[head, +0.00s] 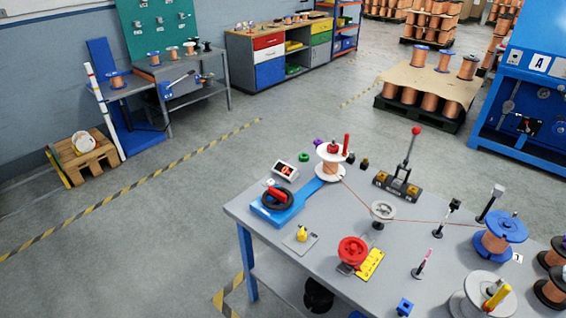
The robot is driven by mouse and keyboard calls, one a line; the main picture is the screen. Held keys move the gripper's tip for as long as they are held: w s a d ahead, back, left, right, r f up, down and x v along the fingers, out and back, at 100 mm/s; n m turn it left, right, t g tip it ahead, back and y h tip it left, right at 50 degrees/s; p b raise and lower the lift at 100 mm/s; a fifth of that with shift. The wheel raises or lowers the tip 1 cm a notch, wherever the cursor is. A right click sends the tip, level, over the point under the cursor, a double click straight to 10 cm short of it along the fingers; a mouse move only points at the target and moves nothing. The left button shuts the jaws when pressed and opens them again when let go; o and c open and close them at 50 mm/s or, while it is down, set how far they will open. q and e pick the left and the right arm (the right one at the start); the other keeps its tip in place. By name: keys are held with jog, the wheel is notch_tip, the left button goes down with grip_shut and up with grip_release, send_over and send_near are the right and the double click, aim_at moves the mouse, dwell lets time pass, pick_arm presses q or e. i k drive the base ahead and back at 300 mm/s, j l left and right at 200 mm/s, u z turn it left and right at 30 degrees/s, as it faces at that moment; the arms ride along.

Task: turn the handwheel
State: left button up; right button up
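A black handwheel (274,201) with a red grip (278,194) sits on a blue base at the left corner of the grey workbench (320,238). A blue arm (314,186) runs from that base to a white-flanged spool of copper wire (332,161). A red wheel-like part (352,250) stands nearer the front beside a yellow plate (370,264). A thin copper-coloured wire runs from the spool past a grey pulley (383,211) towards a blue-flanged spool (498,236) at the right. Neither gripper shows in the head view.
A small display (285,170) stands behind the handwheel. A red-knobbed lever (410,152) stands at the bench's back. A yellow object on a plate (301,238) lies in front of the handwheel. Upright posts and more spools crowd the bench's right side. Open floor lies left of the bench.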

aim_at(281, 195)
jog(key=i+j, duration=0.2)
jog(key=j, duration=0.15)
jog(key=i+j+z, duration=0.1)
jog(key=i+j, duration=0.3)
jog(key=j, duration=0.25)
jog(key=i+j+z, duration=0.1)
jog(key=j, duration=0.25)
jog(key=i, duration=0.1)
